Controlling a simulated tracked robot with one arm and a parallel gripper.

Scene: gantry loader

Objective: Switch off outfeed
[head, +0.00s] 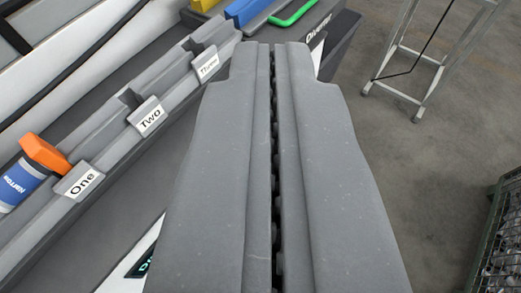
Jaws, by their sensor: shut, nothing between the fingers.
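My gripper (272,46) fills the middle of the head view, its two grey fingers shut together with only a thin dark seam between them. Its tips point at the far end of the work surface, in front of a dark box (342,38) whose lettering seems to read "Diverter". I see no switch marked outfeed; the fingers hide much of the middle. A small dark display with teal lettering (143,264) on a white panel (122,272) peeks out left of the gripper, partly covered, its text unreadable.
A grey rack (110,140) on the left has slots labelled One, Two and a third, blurred label. An orange-capped bottle (28,176) lies by One. Blue (245,12) and green (292,14) items lie behind. A metal frame (412,75) and wire basket (498,245) stand right; floor between is clear.

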